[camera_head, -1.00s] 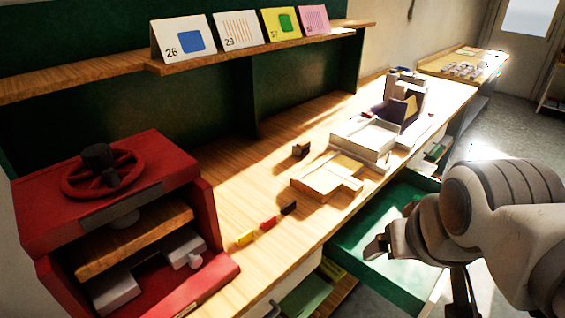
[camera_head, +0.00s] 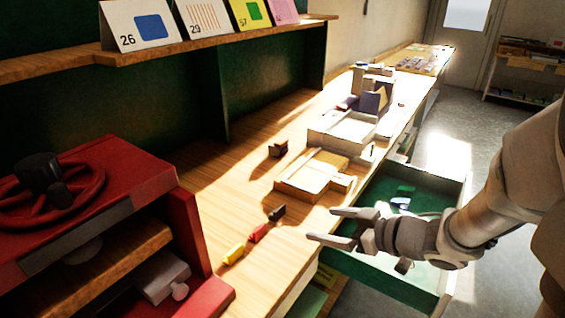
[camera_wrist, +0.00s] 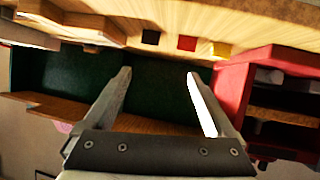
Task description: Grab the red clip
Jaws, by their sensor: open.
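The red clip (camera_head: 258,233) lies near the front edge of the wooden tabletop, between a yellow clip (camera_head: 233,254) and a black clip (camera_head: 277,213). My gripper (camera_head: 322,225) is open and empty. In the head view it is to the right of the red clip, by the table's front edge, with its fingers pointing left toward the clips. In the wrist view the red clip (camera_wrist: 187,43) shows near the top, beyond the fingertips, with the black clip (camera_wrist: 150,37) and yellow clip (camera_wrist: 221,49) on either side.
A red press (camera_head: 85,220) with a wheel stands at the left. A wooden board (camera_head: 308,178) and a white tray (camera_head: 340,135) lie farther back on the table. An open green drawer (camera_head: 385,275) sticks out below my gripper. Number cards (camera_head: 142,28) stand on the shelf.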

